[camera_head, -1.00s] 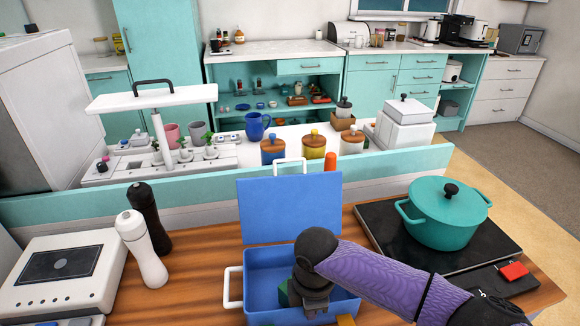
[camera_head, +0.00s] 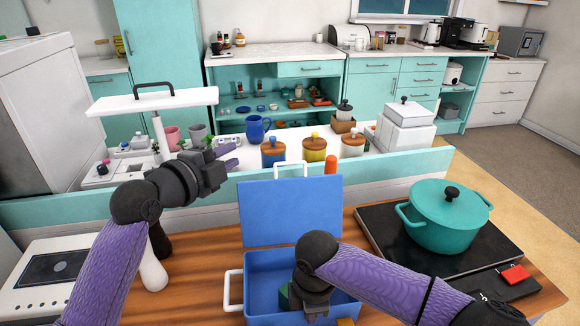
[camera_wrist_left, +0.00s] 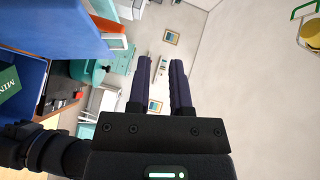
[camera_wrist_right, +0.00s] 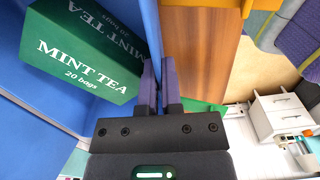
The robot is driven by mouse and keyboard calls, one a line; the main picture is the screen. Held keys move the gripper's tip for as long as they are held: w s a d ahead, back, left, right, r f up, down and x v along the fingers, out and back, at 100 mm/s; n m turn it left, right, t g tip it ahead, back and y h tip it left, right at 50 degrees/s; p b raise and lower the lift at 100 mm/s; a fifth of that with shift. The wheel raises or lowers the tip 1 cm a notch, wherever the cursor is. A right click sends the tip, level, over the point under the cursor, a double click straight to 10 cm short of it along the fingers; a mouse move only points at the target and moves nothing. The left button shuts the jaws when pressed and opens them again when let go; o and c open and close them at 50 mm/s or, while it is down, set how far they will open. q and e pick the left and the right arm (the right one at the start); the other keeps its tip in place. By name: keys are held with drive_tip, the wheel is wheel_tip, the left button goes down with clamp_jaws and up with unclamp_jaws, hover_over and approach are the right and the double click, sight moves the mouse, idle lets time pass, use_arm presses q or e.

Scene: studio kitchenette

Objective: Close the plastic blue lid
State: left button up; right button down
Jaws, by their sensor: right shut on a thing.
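The blue plastic lid (camera_head: 290,212) stands upright at the back of the blue box (camera_head: 262,292), so the box is open. The lid has a white handle (camera_head: 291,167) on its top edge. A green mint tea box (camera_wrist_right: 85,50) lies inside. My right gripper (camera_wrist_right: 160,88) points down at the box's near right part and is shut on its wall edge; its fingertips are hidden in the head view. My left gripper (camera_head: 229,154) is open and empty in the air, left of the lid's handle. The lid also shows in the left wrist view (camera_wrist_left: 55,28).
A teal pot (camera_head: 447,218) stands on a black hob (camera_head: 375,222) to the right. A white shaker (camera_head: 152,272) stands below my left arm.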

sight(290, 164)
use_arm(q)
drive_tip(key=w+d+f, duration=0.2)
drive_tip(key=d, duration=0.1)
drive_tip(key=w+d+f+g+h, duration=0.1)
drive_tip(key=w+d, duration=0.2)
drive_tip(key=w+d+f+m+g, duration=0.1)
drive_tip(key=w+d+f, duration=0.1)
drive_tip(key=w+d, duration=0.1)
drive_tip(key=shift+d+f+h, duration=0.3)
drive_tip(key=shift+d+f, duration=0.05)
drive_tip(key=shift+d, duration=0.25)
clamp_jaws()
drive_tip(key=shift+f, duration=0.1)
idle(0.8)
